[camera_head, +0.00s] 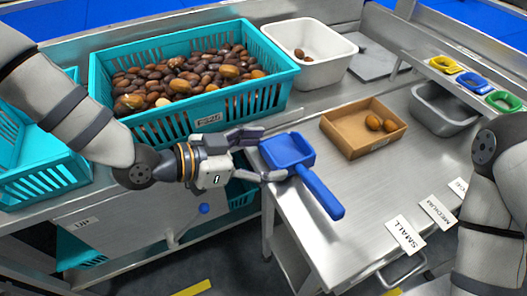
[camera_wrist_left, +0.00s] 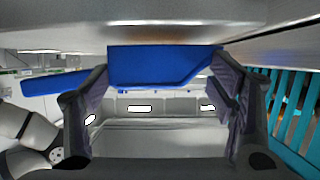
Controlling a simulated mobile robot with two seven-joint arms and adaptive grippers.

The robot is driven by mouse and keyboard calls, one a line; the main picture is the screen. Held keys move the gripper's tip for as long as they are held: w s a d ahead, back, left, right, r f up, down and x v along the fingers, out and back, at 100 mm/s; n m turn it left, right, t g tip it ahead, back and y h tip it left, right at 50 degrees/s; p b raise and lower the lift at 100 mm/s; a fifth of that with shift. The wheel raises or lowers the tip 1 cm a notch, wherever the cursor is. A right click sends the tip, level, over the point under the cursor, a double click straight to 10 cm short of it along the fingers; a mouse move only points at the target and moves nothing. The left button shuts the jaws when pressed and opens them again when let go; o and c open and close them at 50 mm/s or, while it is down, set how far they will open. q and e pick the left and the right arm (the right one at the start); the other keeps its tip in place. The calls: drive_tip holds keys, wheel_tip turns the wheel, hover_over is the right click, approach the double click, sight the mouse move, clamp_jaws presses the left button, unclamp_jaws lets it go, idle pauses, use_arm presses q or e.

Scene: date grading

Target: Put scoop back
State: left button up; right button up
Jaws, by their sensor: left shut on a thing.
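The blue scoop (camera_head: 318,190) is at the left edge of the steel table, with its pan toward my left gripper and its handle pointing down to the right. My left gripper (camera_head: 268,154) is shut on the scoop's pan, a finger on either side. In the left wrist view the scoop (camera_wrist_left: 160,66) spans between the two fingers of the gripper (camera_wrist_left: 165,115), and its handle extends to the left. I cannot tell whether the scoop touches the table. Part of my right arm shows at the right edge, but its gripper is out of view.
A teal crate (camera_head: 205,121) full of dates stands behind my left arm. A white bin (camera_head: 325,72) holds a few dates. A cardboard box (camera_head: 350,150) with two dates sits on the steel table (camera_head: 350,235). Labels, including SMALL (camera_head: 405,234), lie at the front right.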

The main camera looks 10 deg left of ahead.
use_arm(q)
drive_tip(key=shift+f, duration=0.65)
drive_tip(key=o, duration=1.4)
drive_tip(key=shift+c, duration=0.2)
